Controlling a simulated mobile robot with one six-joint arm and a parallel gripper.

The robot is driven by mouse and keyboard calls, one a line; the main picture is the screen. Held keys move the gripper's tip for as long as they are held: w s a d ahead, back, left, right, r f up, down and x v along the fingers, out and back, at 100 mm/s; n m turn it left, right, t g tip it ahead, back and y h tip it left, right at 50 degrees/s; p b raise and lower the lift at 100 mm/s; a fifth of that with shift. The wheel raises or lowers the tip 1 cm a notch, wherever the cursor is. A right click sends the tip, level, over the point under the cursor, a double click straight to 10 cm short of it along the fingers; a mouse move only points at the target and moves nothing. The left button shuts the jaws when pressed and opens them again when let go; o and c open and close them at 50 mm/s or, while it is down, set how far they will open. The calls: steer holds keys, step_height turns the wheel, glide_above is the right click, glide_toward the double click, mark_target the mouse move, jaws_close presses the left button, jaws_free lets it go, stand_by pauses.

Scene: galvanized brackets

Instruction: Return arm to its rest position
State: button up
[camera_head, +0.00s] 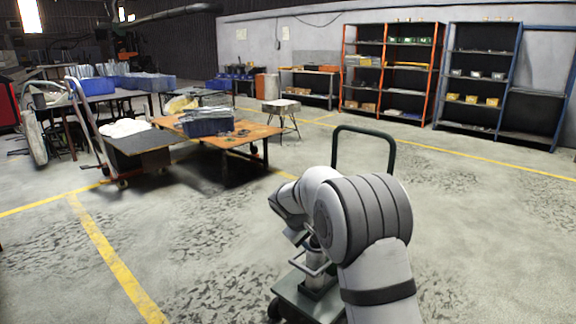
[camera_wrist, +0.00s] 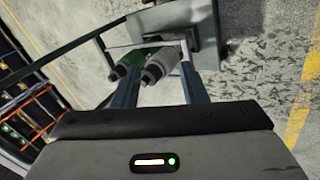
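My arm (camera_head: 365,220) is bent in the foreground of the head view, its end over a cart. The head view does not show the fingers clearly. In the wrist view my gripper (camera_wrist: 160,75) has its two fingers apart, so it is open. Two bottle-like items with dark tips, a green one (camera_wrist: 127,68) and a grey one (camera_wrist: 160,65), show between the fingers. They seem to stand on the cart beyond, with no visible grip on them.
The green cart (camera_head: 308,298) with a tall handle (camera_head: 363,130) stands close beside my arm. An orange-topped table (camera_head: 243,135) with a blue bin (camera_head: 207,122) is at the left. Shelves (camera_head: 480,75) line the back wall. The floor at the right is clear.

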steer(key=s+d+r+m+y+p, duration=0.1)
steer(key=s+d+r+p, duration=0.1)
steer(key=s+r+p, duration=0.35)
steer(key=s+d+r+m+g+p, duration=0.1)
steer(key=s+d+r+p, duration=0.15)
steer(key=s+r, duration=0.55)
steer(key=s+d+r+m+y+p, duration=0.1)
steer(key=s+d+r+p, duration=0.1)
steer(key=s+r+p, duration=0.45)
steer(key=s+r+m+y+p, duration=0.1)
steer(key=s+r+p, duration=0.4)
steer(key=s, duration=0.5)
steer(key=s+d+r+m+g+y+p, duration=0.1)
steer(key=s+r+m+p, duration=0.2)
steer(key=s+r+p, duration=0.2)
steer(key=s+r, duration=0.3)
steer(key=s, duration=0.1)
steer(key=shift+s+d, duration=0.2)
steer(key=shift+s, duration=0.15)
